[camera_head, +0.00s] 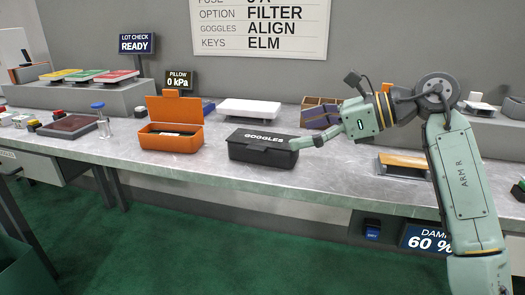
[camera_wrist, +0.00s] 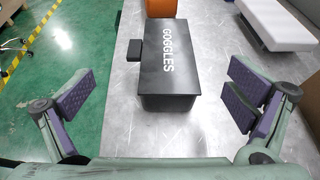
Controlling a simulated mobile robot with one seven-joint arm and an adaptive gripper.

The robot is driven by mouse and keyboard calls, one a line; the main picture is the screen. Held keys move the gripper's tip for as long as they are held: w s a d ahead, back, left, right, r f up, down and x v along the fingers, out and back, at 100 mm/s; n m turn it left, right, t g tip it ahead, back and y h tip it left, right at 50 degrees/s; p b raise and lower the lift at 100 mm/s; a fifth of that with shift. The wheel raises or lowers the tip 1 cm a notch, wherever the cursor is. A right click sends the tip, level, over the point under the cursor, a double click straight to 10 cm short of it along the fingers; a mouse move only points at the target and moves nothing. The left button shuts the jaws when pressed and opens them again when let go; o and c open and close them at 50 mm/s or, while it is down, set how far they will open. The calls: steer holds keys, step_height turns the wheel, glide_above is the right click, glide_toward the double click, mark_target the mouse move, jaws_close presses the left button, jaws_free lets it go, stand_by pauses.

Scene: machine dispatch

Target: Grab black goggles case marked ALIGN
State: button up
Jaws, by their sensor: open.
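A black case (camera_head: 262,148) with white GOGGLES lettering sits closed on the grey worktop, right of an orange box. No ALIGN mark on the case can be read. In the wrist view the case (camera_wrist: 157,75) lies between my spread fingers, with a small latch tab on its left side. My gripper (camera_head: 308,128) is open and empty at the right end of the case. In the wrist view my gripper (camera_wrist: 163,95) has clear gaps to both sides of the case. A wall sign (camera_head: 262,28) pairs GOGGLES with ALIGN.
An orange box (camera_head: 172,122) with its lid raised stands left of the case. A white flat unit (camera_head: 249,109) is behind it, and a brown compartment box (camera_head: 318,102) is behind my gripper. The worktop's front strip (camera_head: 215,170) is clear.

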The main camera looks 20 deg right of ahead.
mark_target(262, 140)
steer(key=p+x, duration=0.1)
steer(key=x, duration=0.7)
steer(key=shift+d, duration=0.1)
steer(key=c, duration=1.4)
steer(key=shift+r, duration=0.1)
